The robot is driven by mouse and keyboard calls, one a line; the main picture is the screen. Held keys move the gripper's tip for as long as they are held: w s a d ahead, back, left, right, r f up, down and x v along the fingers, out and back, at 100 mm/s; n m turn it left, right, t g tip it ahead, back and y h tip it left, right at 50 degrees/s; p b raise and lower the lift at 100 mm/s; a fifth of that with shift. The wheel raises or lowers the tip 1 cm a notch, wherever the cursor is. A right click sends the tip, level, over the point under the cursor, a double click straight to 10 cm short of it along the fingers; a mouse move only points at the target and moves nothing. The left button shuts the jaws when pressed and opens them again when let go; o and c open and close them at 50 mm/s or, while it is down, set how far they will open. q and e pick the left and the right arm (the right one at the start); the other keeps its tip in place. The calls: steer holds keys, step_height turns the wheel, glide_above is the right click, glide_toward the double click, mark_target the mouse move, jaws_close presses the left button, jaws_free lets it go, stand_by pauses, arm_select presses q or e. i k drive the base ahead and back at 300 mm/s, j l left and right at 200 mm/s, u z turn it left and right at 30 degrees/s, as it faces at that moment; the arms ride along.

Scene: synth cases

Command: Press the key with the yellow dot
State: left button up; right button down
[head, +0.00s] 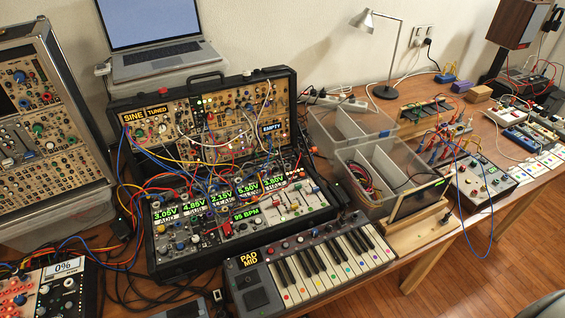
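A small keyboard (262,272) with a screen reading "PAD MID" lies at the front edge of the table, in the lower middle of the head view. Its white keys carry small coloured dots near their front ends, red at the left, then others including green and blue. The key with the yellow dot (317,283) seems to be among the left-hand white keys, but the dots are tiny and close hues are hard to tell apart. Nothing covers the keys.
A synth case (150,232) full of patch cables stands right behind the keyboard. Clear bins (352,128) and a wooden stand with a dark panel (418,198) are to its right. Another module (48,290) is at the lower left. Loose cables lie on the table left of the keyboard.

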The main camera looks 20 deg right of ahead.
mark_target(319, 285)
steer(key=z, duration=0.85)
